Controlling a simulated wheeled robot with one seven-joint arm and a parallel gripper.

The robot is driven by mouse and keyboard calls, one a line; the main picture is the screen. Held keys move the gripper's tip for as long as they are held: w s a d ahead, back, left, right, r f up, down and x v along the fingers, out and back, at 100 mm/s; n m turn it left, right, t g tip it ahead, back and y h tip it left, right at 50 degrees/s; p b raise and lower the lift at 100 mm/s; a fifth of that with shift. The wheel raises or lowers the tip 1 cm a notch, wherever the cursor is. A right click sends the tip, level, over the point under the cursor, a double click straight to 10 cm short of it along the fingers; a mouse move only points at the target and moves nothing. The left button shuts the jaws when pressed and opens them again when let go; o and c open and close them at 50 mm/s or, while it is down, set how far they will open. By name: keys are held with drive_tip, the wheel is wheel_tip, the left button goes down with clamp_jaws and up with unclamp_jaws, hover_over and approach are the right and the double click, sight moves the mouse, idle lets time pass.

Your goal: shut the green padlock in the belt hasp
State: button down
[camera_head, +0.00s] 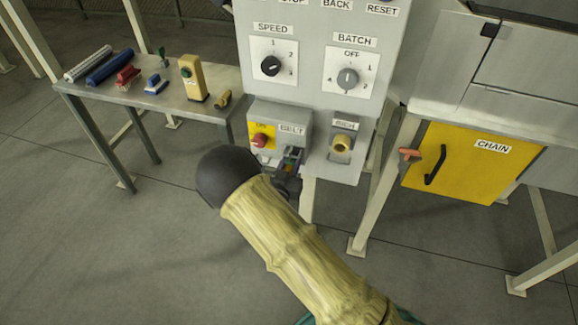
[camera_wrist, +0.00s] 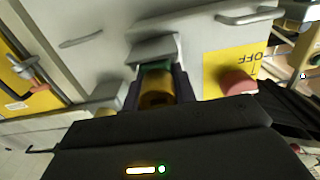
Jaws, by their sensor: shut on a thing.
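The belt switch box (camera_head: 267,112) is on the grey panel, with a BELT label, a yellow plate and a red knob (camera_head: 260,140). In the wrist view the knob (camera_wrist: 238,82) is right of my gripper. My gripper (camera_head: 289,165) is at the box's lower right, partly hidden by my arm. In the wrist view my gripper (camera_wrist: 157,92) is shut on the green padlock (camera_wrist: 156,67), whose lower part looks brass-brown. A grey metal bracket (camera_wrist: 155,48), likely the belt hasp, is right at the padlock's far end. The shackle is hidden, so I cannot tell whether it is through or closed.
A brass knob (camera_head: 342,143) labelled RICH sits close to the right. SPEED (camera_head: 271,66) and BATCH (camera_head: 347,78) dials are above. A side table (camera_head: 180,98) at left holds several small items. A yellow CHAIN door (camera_head: 470,165) with a handle is at right.

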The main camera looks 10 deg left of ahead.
drive_tip(key=shift+f, duration=0.1)
idle(0.7)
drive_tip(key=shift+c, duration=2.1)
unclamp_jaws()
drive_tip(key=s, duration=0.7)
drive_tip(key=shift+a, duration=0.25)
